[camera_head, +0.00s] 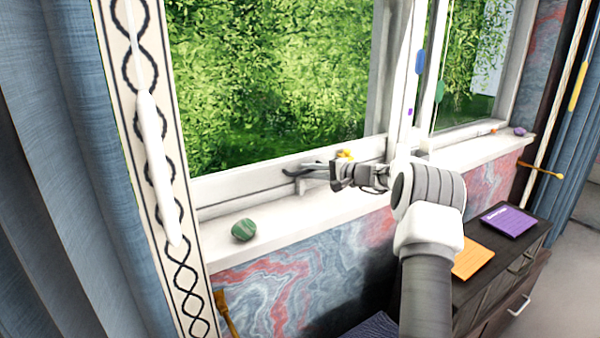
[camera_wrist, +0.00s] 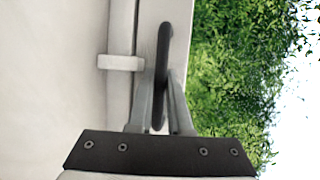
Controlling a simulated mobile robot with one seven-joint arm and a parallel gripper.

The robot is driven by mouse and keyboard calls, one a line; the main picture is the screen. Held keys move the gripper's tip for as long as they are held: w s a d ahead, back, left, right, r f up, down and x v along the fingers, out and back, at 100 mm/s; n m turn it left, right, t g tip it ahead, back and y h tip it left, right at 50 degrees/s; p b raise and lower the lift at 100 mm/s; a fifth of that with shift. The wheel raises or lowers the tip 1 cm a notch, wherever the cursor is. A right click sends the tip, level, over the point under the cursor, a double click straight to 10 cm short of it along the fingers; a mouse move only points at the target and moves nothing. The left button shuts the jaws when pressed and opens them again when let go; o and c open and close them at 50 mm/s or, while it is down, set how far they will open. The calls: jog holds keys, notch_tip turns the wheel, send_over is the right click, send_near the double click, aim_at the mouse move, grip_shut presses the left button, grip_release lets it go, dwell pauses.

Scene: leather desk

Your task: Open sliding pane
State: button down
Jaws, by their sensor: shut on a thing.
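The sliding pane (camera_head: 270,80) is a large glass panel in a white frame, with green foliage behind it. A dark bar handle (camera_head: 306,168) sits on its lower rail; it also shows in the wrist view (camera_wrist: 164,50). My gripper (camera_head: 330,170) reaches the handle from the right. In the wrist view my gripper (camera_wrist: 160,92) has a finger on each side of the handle and is shut on it. The gripper hides part of the handle in the head view. A second window section (camera_head: 470,90) is at the right, beyond white uprights.
The white sill (camera_head: 290,232) runs below the pane, with a green stone (camera_head: 244,230) at its left and a purple stone (camera_head: 520,132) at its right. A dark cabinet (camera_head: 500,260) holds an orange card (camera_head: 473,257) and a purple book (camera_head: 508,220). Blue curtains (camera_head: 65,170) hang at the left.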

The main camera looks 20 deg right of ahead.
jog(key=shift+w+d+f, duration=0.1)
jog(key=shift+w+d, duration=0.05)
jog(key=shift+d, duration=0.7)
jog(key=c, duration=1.1)
grip_release()
jog(key=shift+a, duration=0.15)
jog(key=p+v, duration=0.1)
jog(key=v, duration=1.6)
jog(key=shift+s, duration=0.2)
jog(key=shift+a, duration=0.1)
